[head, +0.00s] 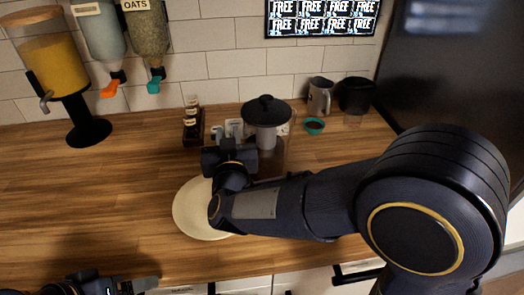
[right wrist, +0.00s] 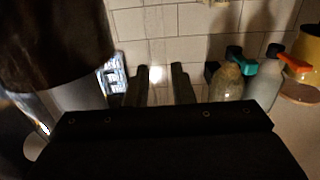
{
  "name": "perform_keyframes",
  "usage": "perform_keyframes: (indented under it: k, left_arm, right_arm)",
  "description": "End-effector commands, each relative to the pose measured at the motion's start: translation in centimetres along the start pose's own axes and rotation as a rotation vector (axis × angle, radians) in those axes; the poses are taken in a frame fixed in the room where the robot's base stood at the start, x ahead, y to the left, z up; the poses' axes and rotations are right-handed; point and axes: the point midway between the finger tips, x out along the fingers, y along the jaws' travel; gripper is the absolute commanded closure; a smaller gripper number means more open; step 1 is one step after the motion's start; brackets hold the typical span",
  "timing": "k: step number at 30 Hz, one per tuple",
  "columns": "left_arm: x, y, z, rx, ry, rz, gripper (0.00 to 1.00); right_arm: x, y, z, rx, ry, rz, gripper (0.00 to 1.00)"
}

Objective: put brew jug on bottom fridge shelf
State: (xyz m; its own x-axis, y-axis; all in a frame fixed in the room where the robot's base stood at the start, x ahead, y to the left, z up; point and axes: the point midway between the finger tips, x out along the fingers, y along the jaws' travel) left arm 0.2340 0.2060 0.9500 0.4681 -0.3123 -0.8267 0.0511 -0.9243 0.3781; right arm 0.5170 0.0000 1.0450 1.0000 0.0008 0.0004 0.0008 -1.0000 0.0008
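The jug with a wide black lid (head: 266,104), which I take for the brew jug, stands upright on the wooden counter. Its upper part is grey and its lower part dark brown, partly hidden by my right arm. My right gripper (head: 230,152) is just left of it. In the right wrist view, which looks upside down, the fingers (right wrist: 161,85) are apart with wall tiles showing between them; the jug's dark body (right wrist: 55,40) is close on the left, outside the fingers. My left gripper (head: 130,287) is at the bottom left edge, partly cut off. No fridge shelf can be made out.
A cream plate (head: 188,209) lies under my right forearm. A yellow dispenser (head: 52,65) stands at left.

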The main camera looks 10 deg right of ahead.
Motion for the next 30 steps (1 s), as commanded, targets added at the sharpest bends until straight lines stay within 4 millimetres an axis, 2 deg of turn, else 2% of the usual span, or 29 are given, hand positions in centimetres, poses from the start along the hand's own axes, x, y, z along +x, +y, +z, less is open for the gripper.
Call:
perform_keyframes:
  k: [5,11,30]
  left_arm:
    - [0.01,0.0,0.01,0.0,0.0,0.0,0.2]
    - [0.01,0.0,0.0,0.0,0.0,0.0,0.2]
    - [-0.06,0.03,-0.03,0.0,0.0,0.0,0.2]
  right_arm:
    - [0.03,0.0,0.02,0.0,0.0,0.0,0.78]
    - [0.0,0.0,0.02,0.001,-0.001,0.0,1.0]
    - [0.0,-0.03,-0.4,0.001,0.004,0.0,1.0]
